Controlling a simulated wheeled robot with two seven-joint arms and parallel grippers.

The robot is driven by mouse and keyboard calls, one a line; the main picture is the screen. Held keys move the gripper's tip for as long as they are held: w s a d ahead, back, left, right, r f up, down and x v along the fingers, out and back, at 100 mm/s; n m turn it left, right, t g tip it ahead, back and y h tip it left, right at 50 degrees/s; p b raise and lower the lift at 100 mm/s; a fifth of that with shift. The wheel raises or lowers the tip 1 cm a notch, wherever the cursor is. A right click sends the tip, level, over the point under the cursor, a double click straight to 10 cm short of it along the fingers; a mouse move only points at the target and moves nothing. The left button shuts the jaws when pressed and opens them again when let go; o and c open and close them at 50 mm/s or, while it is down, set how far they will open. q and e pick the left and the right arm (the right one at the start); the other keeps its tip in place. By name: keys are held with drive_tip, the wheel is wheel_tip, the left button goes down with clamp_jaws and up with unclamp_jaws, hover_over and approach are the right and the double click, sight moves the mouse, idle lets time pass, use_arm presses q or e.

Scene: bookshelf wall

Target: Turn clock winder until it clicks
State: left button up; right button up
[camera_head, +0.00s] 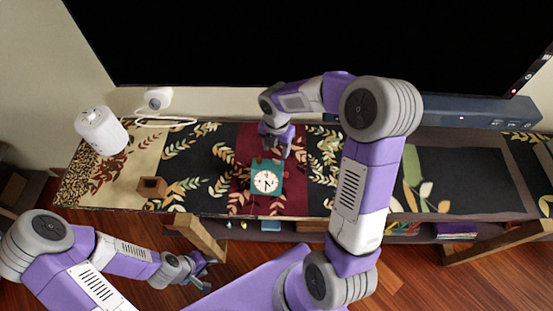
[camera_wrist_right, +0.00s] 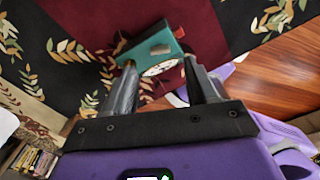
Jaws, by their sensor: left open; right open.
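A teal box-shaped clock (camera_head: 266,186) with a round white dial stands on the dark red part of the patterned runner. My right gripper (camera_head: 274,150) is at the clock's far upper side, with its fingers pointing down. In the right wrist view the clock (camera_wrist_right: 152,45) lies between and just beyond the two open fingertips (camera_wrist_right: 159,64), and nothing is gripped. Small brass-coloured pieces show at its edges there; I cannot tell which is the winder. Whether a finger touches the clock is unclear. My left gripper (camera_head: 204,270) is open and empty, low in front of the shelf.
A small brown wooden block (camera_head: 152,187) sits left of the clock. A white cylinder (camera_head: 101,130) and a small white device (camera_head: 158,98) with a cable stand at the back left. A large black screen (camera_head: 290,40) and a soundbar (camera_head: 470,110) are behind.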

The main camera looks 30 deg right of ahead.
sight(276, 160)
wheel_tip(276, 160, down, 6)
drive_tip(key=shift+f+b, duration=0.2)
drive_tip(key=shift+b, duration=0.7)
drive_tip(key=c, duration=1.1)
drive_tip(key=shift+o, duration=0.2)
